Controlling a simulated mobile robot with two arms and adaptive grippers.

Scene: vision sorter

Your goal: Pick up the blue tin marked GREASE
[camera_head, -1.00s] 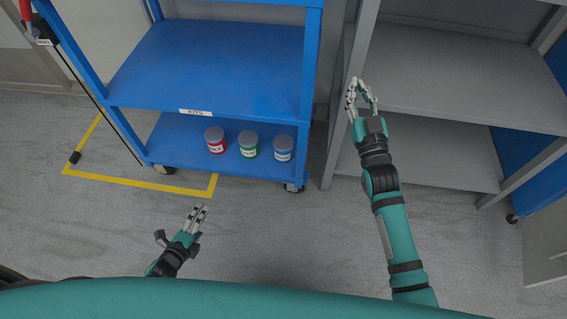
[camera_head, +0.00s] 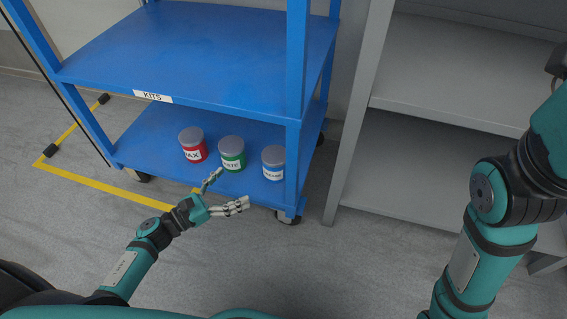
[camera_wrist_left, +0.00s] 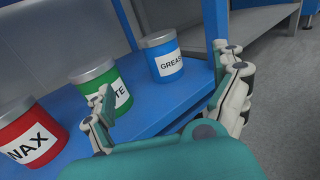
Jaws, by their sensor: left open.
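The blue tin (camera_head: 273,163) has a grey lid and a white label, and stands upright at the right end of the blue cart's lower shelf, beside the corner post. In the left wrist view the blue tin (camera_wrist_left: 163,58) reads GREASE and shows beyond and between my fingers. My left gripper (camera_head: 229,190) is open and empty, at the shelf's front edge, left of and short of the blue tin. It also shows in the left wrist view (camera_wrist_left: 168,105). My right arm is at the right edge of the head view; its gripper is out of view.
A green tin (camera_head: 232,154) and a red tin (camera_head: 193,146) stand in a row left of the blue tin. The cart's upper shelf (camera_head: 200,55), labelled KITS, overhangs them. A grey shelf unit (camera_head: 430,150) stands to the right. The floor in front is clear.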

